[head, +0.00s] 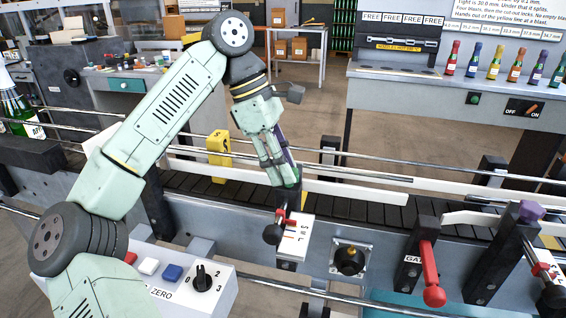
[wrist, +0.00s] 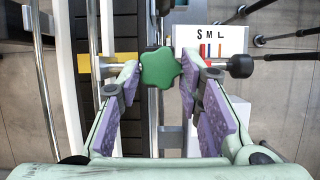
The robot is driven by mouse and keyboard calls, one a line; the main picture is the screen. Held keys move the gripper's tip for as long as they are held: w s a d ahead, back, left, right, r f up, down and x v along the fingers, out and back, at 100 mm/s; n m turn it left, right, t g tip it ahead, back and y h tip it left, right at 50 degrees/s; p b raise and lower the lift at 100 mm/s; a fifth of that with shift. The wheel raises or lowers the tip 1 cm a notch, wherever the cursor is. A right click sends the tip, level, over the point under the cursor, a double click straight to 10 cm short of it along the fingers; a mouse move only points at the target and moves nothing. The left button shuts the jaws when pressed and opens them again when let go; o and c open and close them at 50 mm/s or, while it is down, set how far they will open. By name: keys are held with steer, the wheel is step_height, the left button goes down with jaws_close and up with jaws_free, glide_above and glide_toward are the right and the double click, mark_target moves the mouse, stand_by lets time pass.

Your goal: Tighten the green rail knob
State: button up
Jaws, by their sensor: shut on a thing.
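The green rail knob (wrist: 160,68) is a lobed, star-shaped knob in the wrist view. It lies between the tips of my gripper (wrist: 160,82), whose purple-padded fingers close on it from left and right. In the head view my gripper (head: 284,180) points down over the near side of the conveyor, and its fingers hide the knob there. A white S M L scale plate (wrist: 203,38) with coloured marks sits just right of the knob in the wrist view. It also shows below my gripper in the head view (head: 293,243). A red pointer (head: 285,220) lies at the plate.
A black ball-ended rod (wrist: 240,66) sticks out right of the knob. A yellow block (head: 219,147) stands across the belt (head: 215,188). Right of the plate are a black round knob (head: 349,261), a red-handled lever (head: 428,265) and a purple knob (head: 531,211). A control box (head: 215,290) is nearer.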

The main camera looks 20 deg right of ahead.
steer(key=o, duration=1.2)
steer(key=shift+c, duration=0.2)
steer(key=v, duration=1.2)
